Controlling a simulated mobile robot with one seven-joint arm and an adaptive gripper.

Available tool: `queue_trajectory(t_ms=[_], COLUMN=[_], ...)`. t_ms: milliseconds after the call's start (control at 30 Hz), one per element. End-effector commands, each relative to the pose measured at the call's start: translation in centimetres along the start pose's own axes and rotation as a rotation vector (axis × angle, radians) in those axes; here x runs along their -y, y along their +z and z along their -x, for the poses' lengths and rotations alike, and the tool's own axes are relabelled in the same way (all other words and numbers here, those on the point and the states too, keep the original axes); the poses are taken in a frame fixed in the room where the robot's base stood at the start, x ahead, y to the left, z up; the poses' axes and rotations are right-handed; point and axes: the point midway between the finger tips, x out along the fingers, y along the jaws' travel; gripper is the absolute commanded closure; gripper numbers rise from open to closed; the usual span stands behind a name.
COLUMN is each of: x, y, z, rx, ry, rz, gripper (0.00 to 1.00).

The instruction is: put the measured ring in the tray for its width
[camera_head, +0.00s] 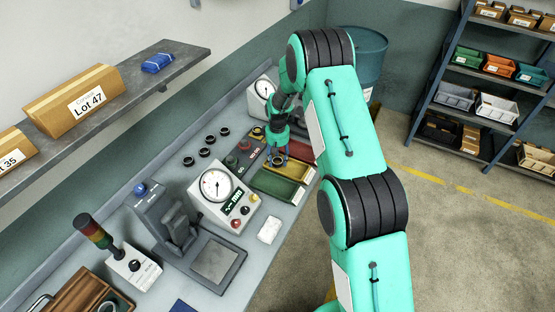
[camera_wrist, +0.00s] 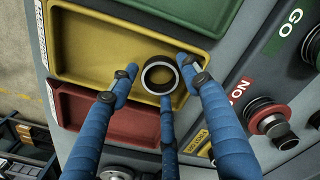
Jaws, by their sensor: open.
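A dark ring with a pale inner edge (camera_wrist: 147,79) is at the right end of the yellow tray (camera_wrist: 85,45) in the wrist view, and appears to lie on its floor. My gripper (camera_wrist: 160,74) is open, its blue fingers spread around the ring with visible gaps. In the head view my gripper (camera_head: 278,157) points down over the yellow tray (camera_head: 293,171), and the ring is small between its fingers. The green tray (camera_head: 270,185) is on the near side and the red tray (camera_head: 300,150) on the far side. The red tray also shows in the wrist view (camera_wrist: 85,118).
Several dark rings (camera_head: 204,152) stand on the bench left of the trays. A dial gauge box (camera_head: 216,187) and a second dial (camera_head: 264,88) stand near. A GO / NO GO panel with a red-collared plug (camera_wrist: 262,112) adjoins the trays. A white block (camera_head: 269,230) lies at the front.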

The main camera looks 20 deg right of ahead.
Motion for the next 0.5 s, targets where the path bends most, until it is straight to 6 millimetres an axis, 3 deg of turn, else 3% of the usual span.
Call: queue_trajectory(t_ms=[267,500], x=[0.0,0.0], y=[-0.1,-0.1], z=[2.2,6.0], rx=[-0.003,-0.003], ry=[0.001,0.001], rz=[0.000,0.000], gripper=[0.53,0.53])
